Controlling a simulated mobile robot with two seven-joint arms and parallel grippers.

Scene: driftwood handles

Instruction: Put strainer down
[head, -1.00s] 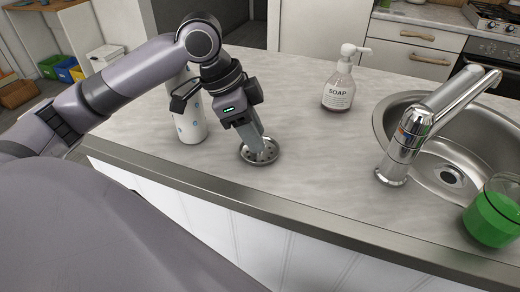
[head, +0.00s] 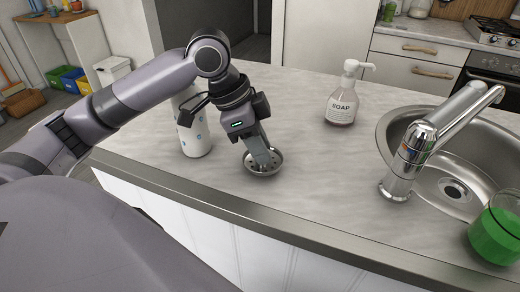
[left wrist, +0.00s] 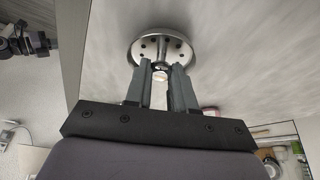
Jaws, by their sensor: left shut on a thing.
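The strainer is a small round metal dish with holes (head: 268,171), on or just above the grey counter near its front edge; I cannot tell if it touches. In the left wrist view the strainer (left wrist: 178,46) lies beyond the fingertips, its underside or inside face toward the camera. My left gripper (head: 262,157) points down and is shut on the strainer's small central knob, between both fingers in the left wrist view (left wrist: 160,72).
A white patterned bottle (head: 197,140) stands close left of my gripper. A soap dispenser (head: 342,106) stands behind to the right. The faucet (head: 410,155), sink (head: 470,150) and a glass of green liquid (head: 494,235) are at right. Counter between strainer and faucet is clear.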

